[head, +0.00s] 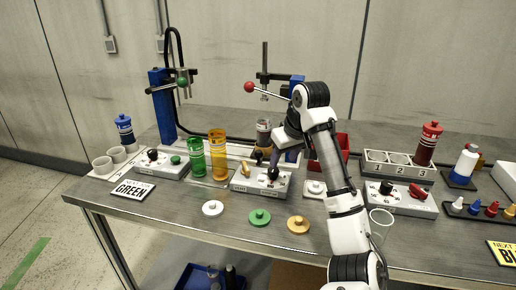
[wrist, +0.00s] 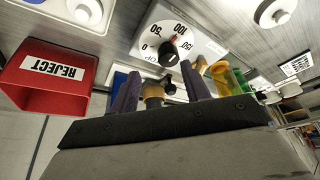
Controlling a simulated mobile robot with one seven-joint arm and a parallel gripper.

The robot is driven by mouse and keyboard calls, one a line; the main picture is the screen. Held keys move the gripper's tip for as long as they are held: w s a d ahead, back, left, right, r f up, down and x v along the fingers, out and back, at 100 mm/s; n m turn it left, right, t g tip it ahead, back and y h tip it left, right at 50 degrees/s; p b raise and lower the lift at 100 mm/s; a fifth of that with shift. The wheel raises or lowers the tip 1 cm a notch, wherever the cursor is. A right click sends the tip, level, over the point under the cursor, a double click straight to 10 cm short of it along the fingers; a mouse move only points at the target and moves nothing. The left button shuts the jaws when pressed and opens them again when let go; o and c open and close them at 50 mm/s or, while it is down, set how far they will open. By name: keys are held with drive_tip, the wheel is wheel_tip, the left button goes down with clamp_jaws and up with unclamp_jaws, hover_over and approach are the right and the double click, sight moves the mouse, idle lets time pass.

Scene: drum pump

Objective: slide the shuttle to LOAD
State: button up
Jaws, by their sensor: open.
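The shuttle appears to be the small carriage on the white rail at the back of the bench, with a grey-brown cylinder (head: 263,132) standing on it and a black knob (head: 258,156) in front. No LOAD label can be read. My gripper (head: 279,152) is just right of the knob, behind the dial box, and partly hidden by my arm. In the wrist view my gripper (wrist: 161,92) is open, its two dark fingers apart. A tan cylindrical part (wrist: 153,91) and a black knob show between the fingers; contact cannot be told.
The dial box (wrist: 148,40) lies close to the fingers, with a black pointer knob. A red REJECT bin (wrist: 43,85) is beside it. Green (head: 195,157) and amber (head: 218,155) cylinders stand left of the gripper. A red-balled lever (head: 249,87) is above. Coloured discs lie in front.

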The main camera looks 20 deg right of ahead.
drive_tip(key=p, duration=0.4)
hover_over(258, 151)
drive_tip(key=s, duration=0.3)
drive_tip(key=x, duration=0.4)
drive_tip(key=shift+w+d+r, duration=0.15)
drive_tip(key=shift+w+d, duration=0.1)
drive_tip(key=shift+d, duration=0.05)
drive_tip(key=shift+w+a+f, duration=0.1)
drive_tip(key=shift+w+f, duration=0.15)
drive_tip(key=shift+f, duration=0.4)
clamp_jaws()
